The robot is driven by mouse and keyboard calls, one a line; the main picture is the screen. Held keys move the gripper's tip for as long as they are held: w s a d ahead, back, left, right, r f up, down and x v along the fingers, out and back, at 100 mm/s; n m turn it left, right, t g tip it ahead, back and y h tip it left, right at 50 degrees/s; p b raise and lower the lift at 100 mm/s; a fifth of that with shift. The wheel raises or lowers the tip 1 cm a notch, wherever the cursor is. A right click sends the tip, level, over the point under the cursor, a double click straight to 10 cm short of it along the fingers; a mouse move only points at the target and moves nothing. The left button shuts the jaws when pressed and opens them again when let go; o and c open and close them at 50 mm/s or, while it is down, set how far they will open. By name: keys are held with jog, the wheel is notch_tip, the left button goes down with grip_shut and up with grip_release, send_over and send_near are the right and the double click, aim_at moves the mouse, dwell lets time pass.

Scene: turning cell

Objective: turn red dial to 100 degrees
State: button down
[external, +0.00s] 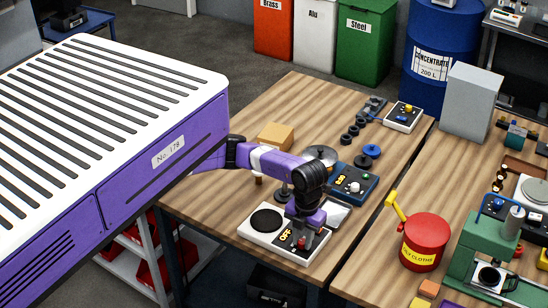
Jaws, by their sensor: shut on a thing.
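The red dial (302,241) sits on the right part of a white device (257,242) with a round black plate and a dark panel marked "OFF". My gripper (303,232) reaches down over this panel and is shut on the red dial. Only a little red shows between and below the fingers. The dial's pointer and any degree marks are hidden or too small to read, so I cannot tell its angle.
A blue device (353,183) with a white knob stands just behind my gripper. A cardboard box (275,136) and a small white control box (404,117) are further back. A red can (425,243) stands on the right table, across a gap.

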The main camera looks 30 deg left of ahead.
aim_at(303, 243)
jog(key=shift+m, duration=1.6)
jog(key=c, duration=1.2)
grip_release()
jog(key=shift+o, duration=0.2)
jog(key=shift+d+r, duration=0.1)
jog(key=shift+r, duration=3.85)
jog(key=shift+s+d, duration=0.1)
